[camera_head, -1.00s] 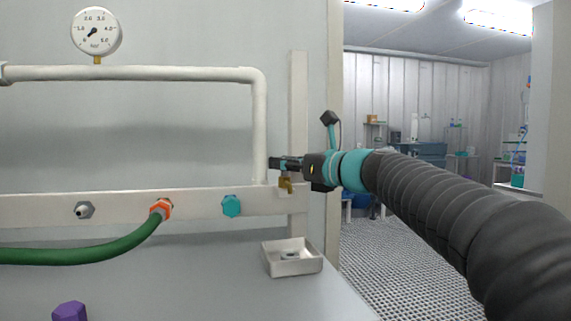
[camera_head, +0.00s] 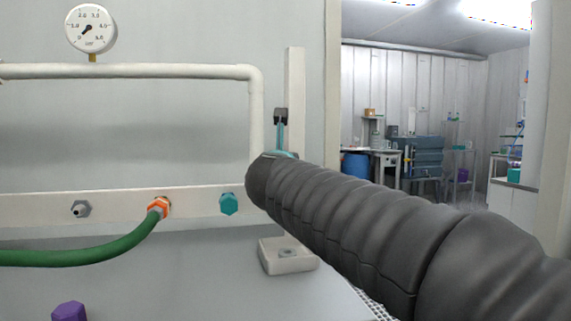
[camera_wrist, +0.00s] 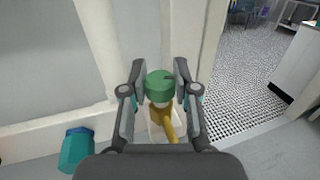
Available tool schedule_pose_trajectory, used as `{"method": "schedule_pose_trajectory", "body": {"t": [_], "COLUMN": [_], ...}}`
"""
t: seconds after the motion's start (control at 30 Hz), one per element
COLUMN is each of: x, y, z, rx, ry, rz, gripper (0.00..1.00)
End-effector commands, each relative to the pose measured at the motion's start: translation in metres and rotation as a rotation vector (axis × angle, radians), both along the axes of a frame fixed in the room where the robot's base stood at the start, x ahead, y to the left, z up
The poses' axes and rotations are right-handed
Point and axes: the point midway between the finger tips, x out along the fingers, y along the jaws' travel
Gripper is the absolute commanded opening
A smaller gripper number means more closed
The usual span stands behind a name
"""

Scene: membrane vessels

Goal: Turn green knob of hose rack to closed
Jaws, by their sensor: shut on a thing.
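The green knob (camera_wrist: 160,84) sits on top of a brass tap in the wrist view, with a dark mark on its upper face. The brass spout (camera_wrist: 166,122) points down in the picture, toward the wrist. My gripper (camera_wrist: 160,80) has one finger on each side of the knob and is shut on it. In the head view my dark sleeved arm (camera_head: 350,220) covers the gripper, the knob and the tap.
The rack's pale rail (camera_head: 110,206) carries a grey fitting (camera_head: 81,209), an orange fitting (camera_head: 159,207) with a green hose (camera_head: 95,256), and a teal cap (camera_head: 229,204). A square tray (camera_head: 288,256) sits below. An open doorway lies to the right.

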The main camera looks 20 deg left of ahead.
Motion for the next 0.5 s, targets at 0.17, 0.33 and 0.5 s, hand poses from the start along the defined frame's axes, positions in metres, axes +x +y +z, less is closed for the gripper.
{"method": "schedule_pose_trajectory", "body": {"t": [0.17, 0.33, 0.5], "x": [-0.0007, 0.0001, 0.0009], "y": [0.0042, 0.0039, 0.0042], "z": [0.0004, 0.001, 0.0], "rx": [-0.001, -0.001, -0.002], "ry": [0.0, 0.0, -0.001], "rz": [-0.157, -0.321, -0.483], "gripper": [0.0, 0.0, 0.0]}}
